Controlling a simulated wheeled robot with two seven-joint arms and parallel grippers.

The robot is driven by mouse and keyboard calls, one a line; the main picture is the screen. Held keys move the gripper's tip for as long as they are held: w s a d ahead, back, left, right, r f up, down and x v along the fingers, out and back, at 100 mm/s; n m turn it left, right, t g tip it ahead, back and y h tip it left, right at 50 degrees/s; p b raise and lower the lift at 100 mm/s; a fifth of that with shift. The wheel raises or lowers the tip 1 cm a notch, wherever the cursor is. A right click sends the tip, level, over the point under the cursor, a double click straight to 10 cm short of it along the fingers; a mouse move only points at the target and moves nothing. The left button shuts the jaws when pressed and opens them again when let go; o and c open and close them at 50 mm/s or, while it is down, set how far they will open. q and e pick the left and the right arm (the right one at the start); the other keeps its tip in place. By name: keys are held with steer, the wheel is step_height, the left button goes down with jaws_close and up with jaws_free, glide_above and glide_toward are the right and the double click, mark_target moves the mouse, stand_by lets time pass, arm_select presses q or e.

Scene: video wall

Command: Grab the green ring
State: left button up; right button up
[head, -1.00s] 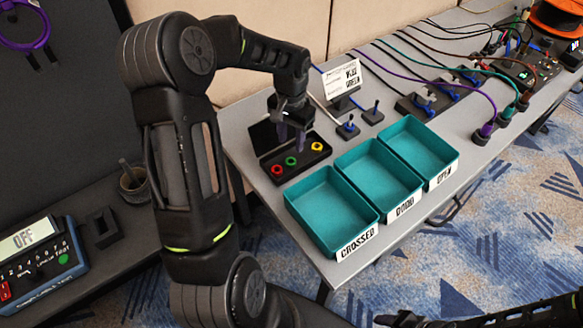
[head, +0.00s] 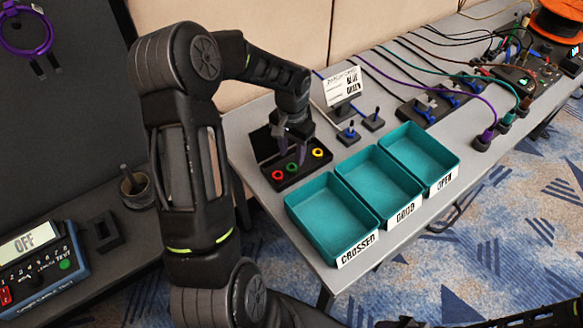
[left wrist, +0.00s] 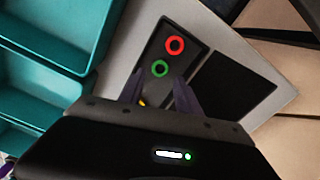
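Three teal bins labelled CROSSED (head: 331,238), GOOD (head: 389,205) and OPEN (head: 440,171) stand right of the tray. A sign (head: 343,86), small blue-topped stands and cabled devices are behind. A meter (head: 38,262) reading OFF is at lower left.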

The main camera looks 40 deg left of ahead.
mark_target(291, 163)
arm_select(q)
step_height(291, 163, down, 5)
steer(key=shift+s+p, duration=0.15)
steer(key=shift+p, duration=0.45)
jaws_close()
stand_by(0.4)
